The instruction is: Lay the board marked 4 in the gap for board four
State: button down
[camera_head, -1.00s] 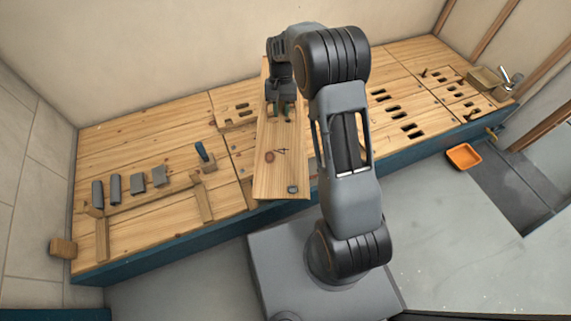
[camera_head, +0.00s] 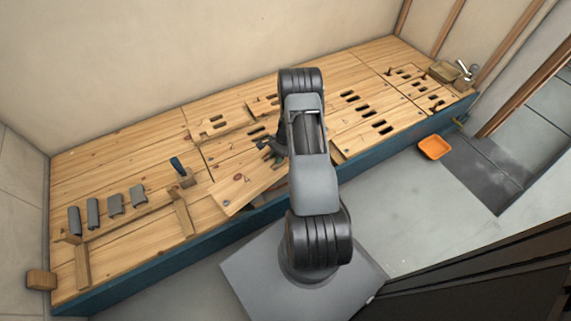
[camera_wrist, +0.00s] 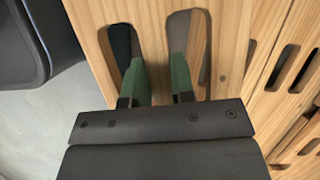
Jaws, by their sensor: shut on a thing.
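My gripper (camera_head: 270,151) is shut on a long wooden board (camera_head: 236,187) that bears a dark mark like a 4. In the wrist view the green fingers of my gripper (camera_wrist: 159,82) reach into two slots of the board (camera_wrist: 96,38) and pinch the wood strip between them. The board slants across the bench's front edge, its near left end sticking out past it. It seems to be above the deck, but I cannot tell how high. My arm hides its right part. The gap for board four is mostly hidden behind the board and my arm.
Slotted boards (camera_head: 365,112) lie to the right. Another slotted board (camera_head: 213,123) lies behind. Several grey pieces (camera_head: 115,204) and a blue-handled tool (camera_head: 179,168) are on the left. An orange tray (camera_head: 434,148) is on the floor. A wooden box (camera_head: 444,71) stands far right.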

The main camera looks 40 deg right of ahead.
notch_tip(320, 180, down, 9)
jog(key=s+d+m+t+b, duration=0.1)
jog(key=s+d+m+b, duration=0.1)
jog(key=b, duration=0.1)
jog(key=shift+s+d+b, duration=0.25)
jog(key=shift+s+b, duration=0.15)
dwell(0.4)
jog(key=shift+f+b, duration=0.3)
jog(key=shift+b, duration=0.1)
dwell(0.8)
jog(key=shift+f+b, duration=1.25)
jog(key=shift+f, duration=0.1)
jog(key=shift+f+b, duration=0.25)
jog(key=shift+b, duration=0.05)
dwell(0.5)
jog(key=c, duration=0.9)
grip_release()
